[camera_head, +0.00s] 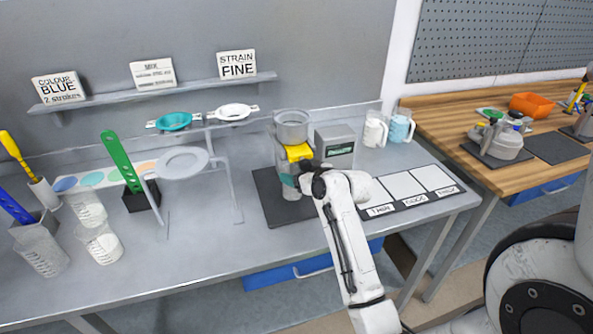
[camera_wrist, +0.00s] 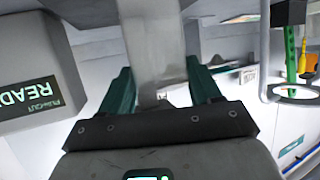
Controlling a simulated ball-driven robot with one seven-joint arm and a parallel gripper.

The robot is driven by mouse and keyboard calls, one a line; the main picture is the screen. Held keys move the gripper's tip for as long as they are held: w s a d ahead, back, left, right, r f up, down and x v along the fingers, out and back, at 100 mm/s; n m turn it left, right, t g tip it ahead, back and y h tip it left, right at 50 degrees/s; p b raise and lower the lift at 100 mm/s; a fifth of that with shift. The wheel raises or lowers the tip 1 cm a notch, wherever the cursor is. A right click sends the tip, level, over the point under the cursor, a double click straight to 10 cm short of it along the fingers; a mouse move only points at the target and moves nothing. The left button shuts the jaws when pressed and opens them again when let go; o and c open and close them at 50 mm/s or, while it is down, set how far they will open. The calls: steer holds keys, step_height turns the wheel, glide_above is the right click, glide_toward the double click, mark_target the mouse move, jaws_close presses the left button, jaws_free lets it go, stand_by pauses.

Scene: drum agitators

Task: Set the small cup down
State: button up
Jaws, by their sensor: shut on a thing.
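My gripper (camera_head: 290,181) reaches over the dark mat (camera_head: 262,192), below the yellow part (camera_head: 298,152) of a grey apparatus. In the wrist view its green fingers (camera_wrist: 162,88) are shut on a pale, see-through thing, which I take to be the small cup (camera_wrist: 152,40). In the head view the cup (camera_head: 292,192) shows only partly, low beside the teal finger, with my wrist hiding its right side. I cannot tell whether its base touches the mat.
A grey hopper (camera_head: 291,125) stands above the gripper. A stand with a white ring (camera_head: 182,162) is left. Labelled white squares (camera_head: 402,186) lie right. Clear beakers (camera_head: 100,242) stand far left.

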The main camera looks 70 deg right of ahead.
steer(key=shift+f, duration=0.1)
steer(key=shift+f, duration=0.1)
steer(key=o, duration=1.4)
steer(key=shift+r, duration=0.35)
steer(key=shift+s+a, duration=0.15)
steer(key=shift+s, duration=0.2)
steer(key=b+v, duration=0.1)
steer(key=v, duration=1)
steer(key=shift+a+b, duration=0.15)
steer(key=shift+b, duration=0.25)
